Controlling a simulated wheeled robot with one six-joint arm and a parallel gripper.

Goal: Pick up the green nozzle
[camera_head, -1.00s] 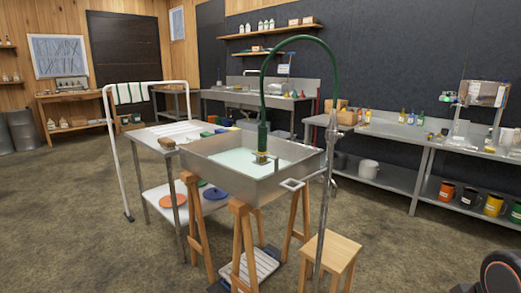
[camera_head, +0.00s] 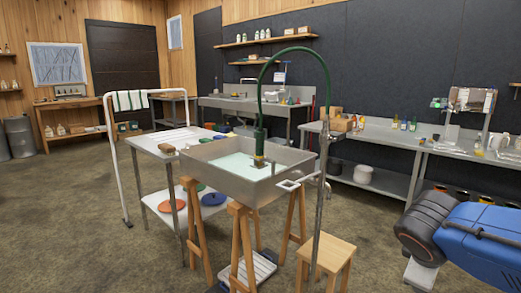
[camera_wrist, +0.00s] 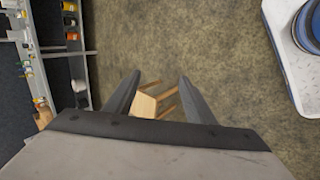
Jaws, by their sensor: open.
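The green nozzle (camera_head: 259,142) hangs upright at the end of a curved green hose (camera_head: 300,50) in the head view. Its lower end is over the pale liquid in a square metal pan (camera_head: 240,183). My gripper (camera_wrist: 159,77) shows in the wrist view with its two dark fingers apart and nothing between them up close. It points down toward the floor, with a wooden stool far below. The nozzle does not show in the wrist view, and my gripper's fingers do not show in the head view.
The pan stands on wooden trestles (camera_head: 196,232), with a metal post (camera_head: 322,190) and wooden stool (camera_head: 326,258) at its right. A metal table (camera_head: 150,145) and white pipe frame (camera_head: 115,160) stand left. A long bench (camera_head: 400,135) lines the back wall. Floor is open at front left.

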